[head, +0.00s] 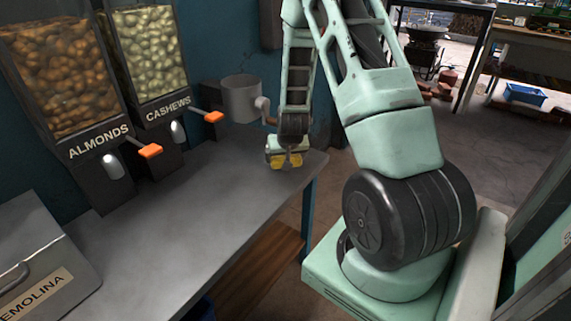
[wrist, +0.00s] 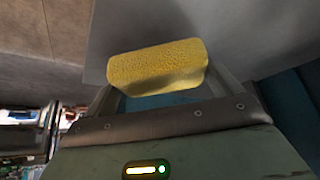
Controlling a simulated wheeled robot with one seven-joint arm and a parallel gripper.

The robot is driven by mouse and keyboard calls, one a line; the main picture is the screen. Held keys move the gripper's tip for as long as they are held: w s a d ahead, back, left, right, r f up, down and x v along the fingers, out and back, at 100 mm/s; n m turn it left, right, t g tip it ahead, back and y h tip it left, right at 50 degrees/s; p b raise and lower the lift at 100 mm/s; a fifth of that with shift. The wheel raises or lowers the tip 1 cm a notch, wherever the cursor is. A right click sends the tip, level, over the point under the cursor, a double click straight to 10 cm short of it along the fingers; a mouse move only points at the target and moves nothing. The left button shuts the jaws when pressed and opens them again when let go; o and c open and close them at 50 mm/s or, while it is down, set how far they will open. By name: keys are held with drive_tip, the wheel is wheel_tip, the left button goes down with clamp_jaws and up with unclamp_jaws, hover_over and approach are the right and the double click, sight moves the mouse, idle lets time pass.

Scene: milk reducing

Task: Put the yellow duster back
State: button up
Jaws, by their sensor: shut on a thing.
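The yellow duster (wrist: 158,66) is a rough, block-shaped piece held across the fingers of my gripper (wrist: 168,88) in the wrist view. In the head view my gripper (head: 286,157) points down at the far right end of the grey counter (head: 190,195). Yellow parts of the duster (head: 277,161) show on both sides of a finger, which hides its middle. The duster is over or near the counter top. I cannot tell whether it touches it.
A grey metal pot with a crank (head: 240,97) stands just left of my gripper. Almonds (head: 60,70) and cashews (head: 150,50) dispensers with orange levers stand along the wall. A semolina box (head: 38,262) is at the near left. The middle of the counter is clear.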

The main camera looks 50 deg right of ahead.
wheel_tip(320, 180, down, 4)
drive_tip(key=shift+r+b, duration=0.25)
drive_tip(key=shift+b, duration=1)
drive_tip(key=shift+r, duration=0.1)
drive_tip(key=o, duration=0.7)
